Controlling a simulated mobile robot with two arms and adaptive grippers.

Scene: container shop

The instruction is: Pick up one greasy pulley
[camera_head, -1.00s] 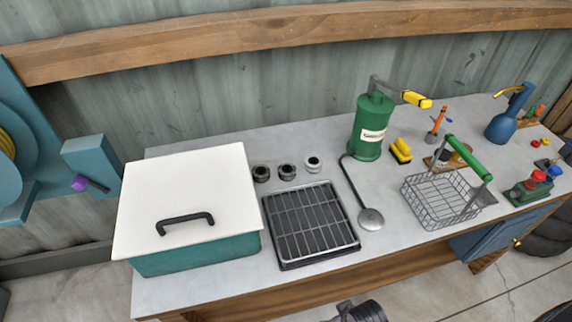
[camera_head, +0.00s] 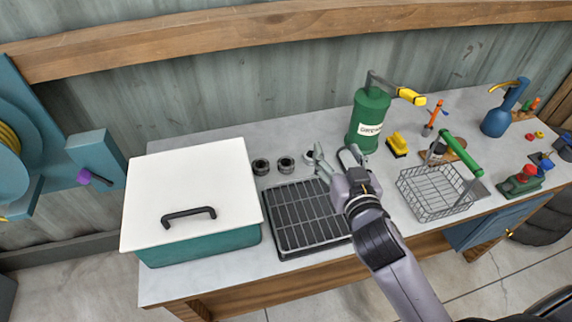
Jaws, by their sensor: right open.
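Three small pulleys stand in a row on the grey worktop, behind the black rack tray. The left pulley (camera_head: 261,166) and the middle pulley (camera_head: 286,165) look dark; the right pulley (camera_head: 310,157) looks paler on top and is partly hidden by my gripper. Which are greasy is hard to tell at this size. My right gripper (camera_head: 334,155) is open and empty over the back right corner of the tray, its left finger just beside the right pulley. I cannot tell whether they touch. My left gripper is out of view.
The black rack tray (camera_head: 288,218) lies in front of the pulleys. A teal box with a white lid (camera_head: 188,190) stands left. A green pump canister (camera_head: 368,118) stands just behind my gripper, and a wire basket (camera_head: 430,195) with a green handle stands right.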

